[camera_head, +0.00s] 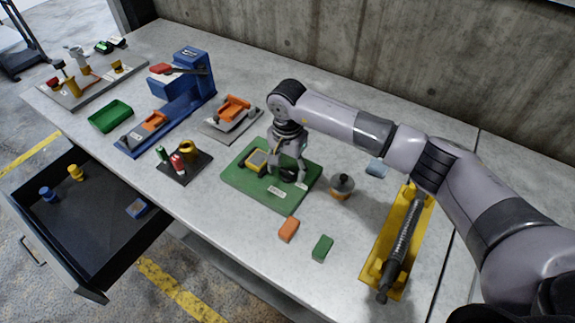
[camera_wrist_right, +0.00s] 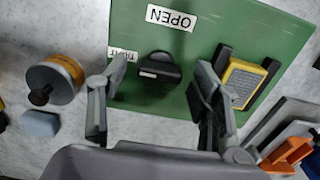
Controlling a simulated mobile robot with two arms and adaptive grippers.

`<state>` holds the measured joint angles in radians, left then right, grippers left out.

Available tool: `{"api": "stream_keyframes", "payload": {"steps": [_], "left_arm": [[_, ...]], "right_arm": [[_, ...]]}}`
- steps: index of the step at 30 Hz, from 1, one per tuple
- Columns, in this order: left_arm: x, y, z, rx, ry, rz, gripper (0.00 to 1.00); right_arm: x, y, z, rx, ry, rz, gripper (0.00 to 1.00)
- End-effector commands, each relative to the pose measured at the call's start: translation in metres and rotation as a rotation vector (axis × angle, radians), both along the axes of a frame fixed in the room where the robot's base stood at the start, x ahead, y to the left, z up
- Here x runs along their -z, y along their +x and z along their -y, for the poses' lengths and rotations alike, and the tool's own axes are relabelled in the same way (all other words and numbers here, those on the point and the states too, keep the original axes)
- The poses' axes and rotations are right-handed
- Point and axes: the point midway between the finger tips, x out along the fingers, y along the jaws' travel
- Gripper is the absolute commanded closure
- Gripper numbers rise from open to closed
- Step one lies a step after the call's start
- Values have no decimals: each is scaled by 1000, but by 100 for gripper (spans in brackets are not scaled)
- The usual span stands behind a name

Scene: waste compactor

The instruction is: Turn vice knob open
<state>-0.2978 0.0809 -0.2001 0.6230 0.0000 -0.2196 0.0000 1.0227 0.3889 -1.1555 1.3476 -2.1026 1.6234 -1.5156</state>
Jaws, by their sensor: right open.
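A green board (camera_head: 245,188) lies on the workbench; it also fills much of the right wrist view (camera_wrist_right: 215,35). The black knob (camera_wrist_right: 158,68) stands on the board between an "OPEN" label (camera_wrist_right: 172,17) and a partly hidden label that seems to read "TIGHT" (camera_wrist_right: 121,55). A yellow block (camera_wrist_right: 243,80) sits between black jaws beside the knob; it also shows in the head view (camera_head: 256,161). My right gripper (camera_head: 289,174) is over the board, open, with one finger on each side of the knob. I cannot tell whether they touch it. My left gripper is out of view.
A round grey-and-orange pot (camera_head: 341,186) stands right of the board. Orange (camera_head: 289,229) and green (camera_head: 322,248) blocks lie in front. A yellow tool holder (camera_head: 385,246) is at right, a blue vice-like stand (camera_head: 185,98) at left. A drawer (camera_head: 85,225) is open.

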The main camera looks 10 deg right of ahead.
Motion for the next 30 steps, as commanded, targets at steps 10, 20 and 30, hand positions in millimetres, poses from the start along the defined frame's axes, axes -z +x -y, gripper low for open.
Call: {"api": "stream_keyframes", "payload": {"steps": [10, 20, 30], "left_arm": [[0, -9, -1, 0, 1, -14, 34], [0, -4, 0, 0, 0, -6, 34], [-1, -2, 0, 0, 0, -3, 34]], "right_arm": [[4, 0, 0, 0, 0, 0, 42], [4, 0, 0, 0, 0, 0, 64], [3, 0, 0, 0, 0, 0, 87]]}}
